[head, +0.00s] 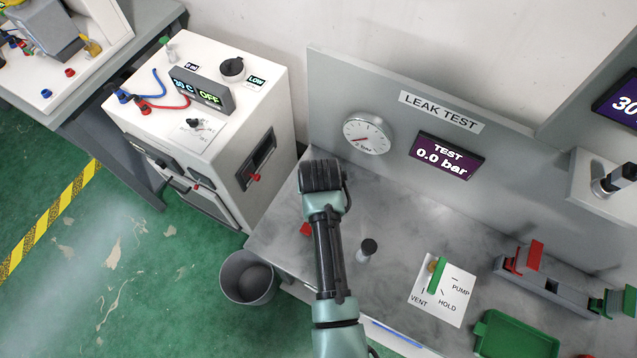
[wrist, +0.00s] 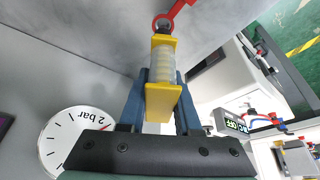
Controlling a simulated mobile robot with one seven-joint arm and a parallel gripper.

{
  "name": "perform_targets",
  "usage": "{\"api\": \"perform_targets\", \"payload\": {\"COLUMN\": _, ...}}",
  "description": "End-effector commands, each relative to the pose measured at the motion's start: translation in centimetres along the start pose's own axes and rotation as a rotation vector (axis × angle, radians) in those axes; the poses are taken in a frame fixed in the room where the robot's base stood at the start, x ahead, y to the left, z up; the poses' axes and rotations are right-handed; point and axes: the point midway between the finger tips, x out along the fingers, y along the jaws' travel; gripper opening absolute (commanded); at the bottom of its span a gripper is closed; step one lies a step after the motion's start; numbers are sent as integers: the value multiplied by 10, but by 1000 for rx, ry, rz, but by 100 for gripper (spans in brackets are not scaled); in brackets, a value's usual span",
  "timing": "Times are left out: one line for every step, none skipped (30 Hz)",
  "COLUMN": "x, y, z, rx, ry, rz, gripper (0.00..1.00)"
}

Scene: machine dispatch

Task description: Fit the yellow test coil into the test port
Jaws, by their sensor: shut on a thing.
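The yellow test coil (wrist: 163,98), with yellow end plates and a pale ribbed middle, is between the blue fingers of my gripper (wrist: 161,78) in the wrist view. My gripper is shut on it. In the head view my arm hides the coil and fingers; a red piece (head: 305,229) shows left of the arm.
A pressure gauge (head: 366,134) and a TEST display (head: 449,157) reading 0.0 bar are on the back panel. A dark-topped cylinder (head: 366,250) and a green-handled valve (head: 437,276) stand right of my arm. A white machine (head: 205,115) is at left, a bin (head: 247,277) below.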

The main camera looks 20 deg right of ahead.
Motion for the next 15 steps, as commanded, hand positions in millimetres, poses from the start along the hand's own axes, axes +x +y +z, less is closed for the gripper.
{"api": "perform_targets", "payload": {"x": 0, "y": 0, "z": 0, "rx": 0, "ry": 1, "rz": 0, "gripper": 0}}
{"api": "perform_targets", "payload": {"x": 0, "y": 0, "z": 0, "rx": 0, "ry": 1, "rz": 0, "gripper": 0}}
{"api": "perform_targets", "payload": {"x": 0, "y": 0, "z": 0, "rx": 0, "ry": 0, "rz": 0, "gripper": 0}}
{"api": "perform_targets", "payload": {"x": 0, "y": 0, "z": 0, "rx": 0, "ry": 0, "rz": 0, "gripper": 0}}
{"api": "perform_targets", "payload": {"x": 1, "y": 0, "z": 0, "rx": 0, "ry": 0, "rz": 0, "gripper": 0}}
{"api": "perform_targets", "payload": {"x": 1, "y": 0, "z": 0, "rx": 0, "ry": 0, "rz": 0, "gripper": 0}}
{"api": "perform_targets", "payload": {"x": 2, "y": 0, "z": 0, "rx": 0, "ry": 0, "rz": 0, "gripper": 0}}
{"api": "perform_targets", "payload": {"x": 2, "y": 0, "z": 1, "rx": 0, "ry": 0, "rz": 0, "gripper": 0}}
{"api": "perform_targets", "payload": {"x": 3, "y": 0, "z": 1, "rx": 0, "ry": 0, "rz": 0, "gripper": 0}}
{"api": "perform_targets", "payload": {"x": 4, "y": 0, "z": 1, "rx": 0, "ry": 0, "rz": 0, "gripper": 0}}
{"api": "perform_targets", "payload": {"x": 5, "y": 0, "z": 2, "rx": 0, "ry": 0, "rz": 0, "gripper": 0}}
{"api": "perform_targets", "payload": {"x": 5, "y": 0, "z": 2, "rx": 0, "ry": 1, "rz": 0, "gripper": 0}}
{"api": "perform_targets", "payload": {"x": 6, "y": 0, "z": 2, "rx": 0, "ry": 1, "rz": 0, "gripper": 0}}
{"api": "perform_targets", "payload": {"x": 7, "y": 0, "z": 2, "rx": 0, "ry": 1, "rz": 0, "gripper": 0}}
{"api": "perform_targets", "payload": {"x": 8, "y": 0, "z": 3, "rx": 0, "ry": 1, "rz": 0, "gripper": 0}}
